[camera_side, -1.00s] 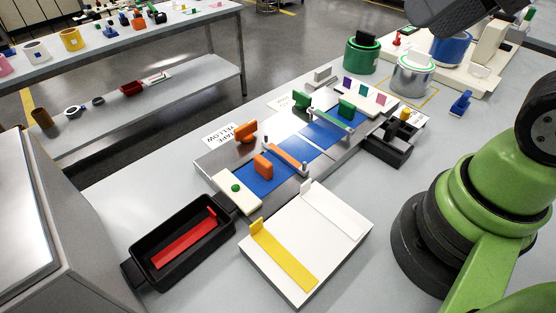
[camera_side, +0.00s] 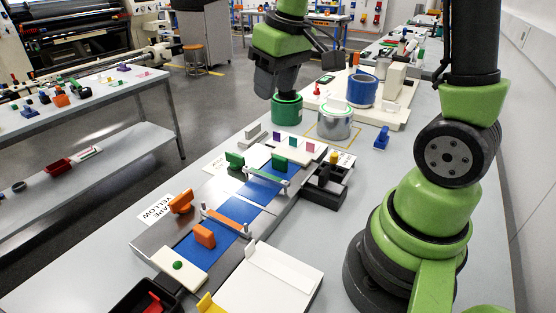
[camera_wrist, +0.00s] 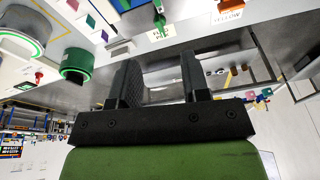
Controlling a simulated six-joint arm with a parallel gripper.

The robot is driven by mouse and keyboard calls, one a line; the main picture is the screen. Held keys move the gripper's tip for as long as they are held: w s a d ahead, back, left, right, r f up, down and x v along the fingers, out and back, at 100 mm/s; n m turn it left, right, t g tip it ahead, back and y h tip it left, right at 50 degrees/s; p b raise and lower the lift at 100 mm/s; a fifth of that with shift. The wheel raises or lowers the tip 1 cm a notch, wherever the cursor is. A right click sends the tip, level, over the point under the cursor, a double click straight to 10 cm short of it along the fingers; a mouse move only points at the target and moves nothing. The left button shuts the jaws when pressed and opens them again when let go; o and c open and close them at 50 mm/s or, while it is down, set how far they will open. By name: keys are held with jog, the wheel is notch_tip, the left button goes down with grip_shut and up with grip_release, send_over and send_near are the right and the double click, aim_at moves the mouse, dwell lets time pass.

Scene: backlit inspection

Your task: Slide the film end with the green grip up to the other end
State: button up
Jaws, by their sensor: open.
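In the side view the blue film lies on the splicing plate (camera_side: 150,240) in two lengths. The far length (camera_side: 262,190) carries an upright green grip (camera_side: 279,163); the near length (camera_side: 190,250) carries an orange grip (camera_side: 205,236). The two ends face each other near the middle; I cannot tell the gap's size. A second green piece (camera_side: 234,160) and a second orange piece (camera_side: 181,202) stand at the plate's left edge. My gripper (camera_side: 270,94) hangs by the green roll, well beyond the green grip. In the wrist view its fingers (camera_wrist: 160,58) are apart, with nothing between them.
A green roll (camera_side: 286,112), a silver can (camera_side: 334,124) and a blue roll (camera_side: 362,92) stand beyond the plate. A black holder (camera_side: 325,190) is right of it. A white tray (camera_side: 270,285) and a black bin (camera_side: 140,298) are in front.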

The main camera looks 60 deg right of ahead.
aim_at(280, 157)
jog(key=w+d+f+g, duration=0.1)
jog(key=d+f, duration=0.1)
jog(key=f, duration=0.1)
jog(key=w+d+f+n+g, duration=0.1)
jog(key=d+f, duration=0.1)
jog(key=f, duration=0.2)
jog(key=w+d+f, duration=0.1)
jog(key=d+f, duration=0.2)
jog(key=f, duration=0.1)
jog(key=shift+w+n+g, duration=0.15)
jog(key=shift+n+g, duration=0.15)
jog(key=shift+g, duration=0.1)
jog(key=shift+f, duration=0.3)
notch_tip(280, 157, down, 10)
jog(key=shift+r, duration=0.15)
jog(key=shift+c, duration=0.4)
